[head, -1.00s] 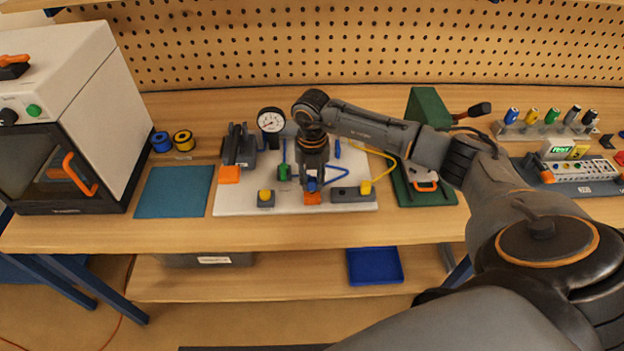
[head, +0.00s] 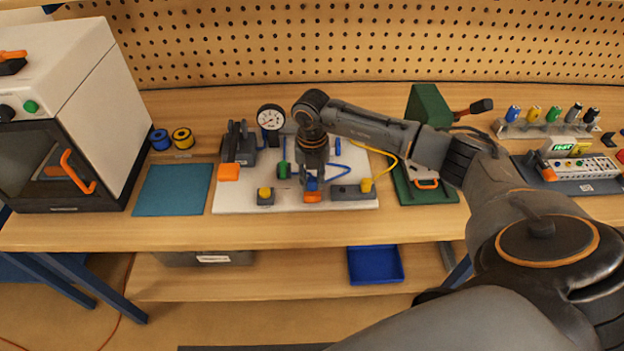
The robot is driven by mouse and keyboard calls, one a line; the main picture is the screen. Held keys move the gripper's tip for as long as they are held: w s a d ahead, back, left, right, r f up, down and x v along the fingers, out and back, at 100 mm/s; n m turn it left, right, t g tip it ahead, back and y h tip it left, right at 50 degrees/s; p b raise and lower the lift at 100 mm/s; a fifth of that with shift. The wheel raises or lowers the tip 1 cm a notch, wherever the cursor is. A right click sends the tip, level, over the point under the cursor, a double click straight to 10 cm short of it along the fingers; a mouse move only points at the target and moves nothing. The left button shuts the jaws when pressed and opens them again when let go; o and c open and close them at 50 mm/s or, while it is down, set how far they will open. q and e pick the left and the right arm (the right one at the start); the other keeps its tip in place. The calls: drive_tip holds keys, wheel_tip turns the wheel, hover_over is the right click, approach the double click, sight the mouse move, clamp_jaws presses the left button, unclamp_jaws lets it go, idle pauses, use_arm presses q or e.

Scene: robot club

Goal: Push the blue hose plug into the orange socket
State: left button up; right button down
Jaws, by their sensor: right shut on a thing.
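The blue hose plug (head: 311,184) is held at the tip of my right gripper (head: 312,178), which points down over the white board (head: 235,204). The gripper is shut on the plug. The orange socket (head: 312,197) sits on the board directly below the plug. The plug is at the socket's top; I cannot tell how deep it sits. A blue hose (head: 345,191) runs from the plug to the right. My left gripper is not in view.
On the board, a yellow-topped block (head: 265,195) stands left of the socket and a grey block with a yellow plug (head: 366,186) right. A teal mat (head: 173,190) is clear.

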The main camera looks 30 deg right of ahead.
drive_tip(key=shift+f, duration=0.25)
idle(0.3)
drive_tip(key=c, duration=1.3)
unclamp_jaws()
drive_tip(key=shift+c, duration=0.2)
drive_tip(key=shift+r, duration=0.1)
drive_tip(key=shift+r+p, duration=1.7)
drive_tip(key=shift+r, duration=1.05)
